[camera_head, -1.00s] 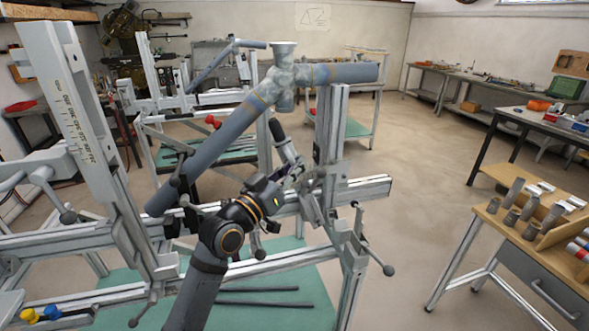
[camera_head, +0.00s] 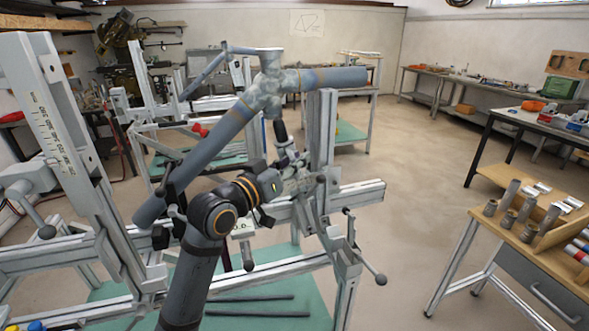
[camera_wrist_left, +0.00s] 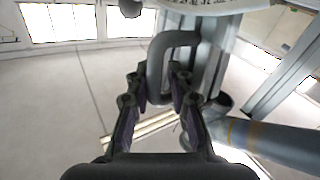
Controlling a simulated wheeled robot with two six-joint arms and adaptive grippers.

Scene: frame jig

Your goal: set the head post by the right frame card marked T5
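The grey head post (camera_head: 321,140) stands upright on the jig's long rail, at the right of the jig in the head view. Its lower clamp carries black-knobbed levers. My left gripper (camera_head: 296,163) is close to the post's left side. In the left wrist view, my left gripper's fingers (camera_wrist_left: 158,78) stand apart on either side of one leg of a grey loop handle (camera_wrist_left: 174,45); I cannot tell contact. Small white cards (camera_head: 567,205) lie on the right table; no T5 mark is readable. My right gripper is out of view.
A blue-grey tube frame (camera_head: 222,135) leans across the jig, behind my left arm. A tilted post with a number scale (camera_head: 50,130) stands at the left. The right wooden table (camera_head: 488,240) holds short tubes. The floor between jig and table is clear.

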